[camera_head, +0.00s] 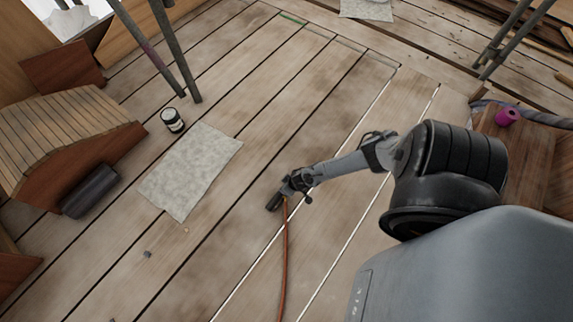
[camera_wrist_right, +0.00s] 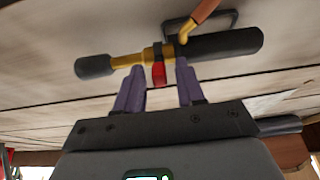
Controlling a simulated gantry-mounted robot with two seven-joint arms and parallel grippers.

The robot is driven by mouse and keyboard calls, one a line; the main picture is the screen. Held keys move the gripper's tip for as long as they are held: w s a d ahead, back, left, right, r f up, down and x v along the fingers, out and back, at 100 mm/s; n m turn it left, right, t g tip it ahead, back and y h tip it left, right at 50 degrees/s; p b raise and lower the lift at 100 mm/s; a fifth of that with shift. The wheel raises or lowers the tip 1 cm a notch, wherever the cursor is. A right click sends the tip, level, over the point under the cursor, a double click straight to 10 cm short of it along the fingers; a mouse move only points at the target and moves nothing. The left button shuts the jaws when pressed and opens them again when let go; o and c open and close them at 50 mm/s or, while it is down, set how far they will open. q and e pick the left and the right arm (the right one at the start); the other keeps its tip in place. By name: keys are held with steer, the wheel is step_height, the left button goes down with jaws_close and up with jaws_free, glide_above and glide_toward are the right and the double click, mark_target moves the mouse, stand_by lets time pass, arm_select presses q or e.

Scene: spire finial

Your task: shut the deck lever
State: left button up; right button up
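The lever appears to be the small red tab (camera_wrist_right: 158,74) on a brass and black torch-like fitting (camera_wrist_right: 220,46) in the right wrist view. My right gripper (camera_wrist_right: 159,68) has two purple fingers, which stand apart on either side of the red tab, with gaps visible on both sides. Whether they touch the fitting I cannot tell. In the head view my right gripper (camera_head: 290,186) reaches in from the right, low over the deck boards, and partly hides the fitting (camera_head: 273,202). My left gripper is not in view.
An orange hose (camera_head: 284,260) runs from the fitting towards the bottom edge. A magenta spool (camera_head: 507,116) is at right. The boards around the fitting are clear.

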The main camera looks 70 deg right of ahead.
jaws_close()
steer(key=shift+w+r, duration=0.1)
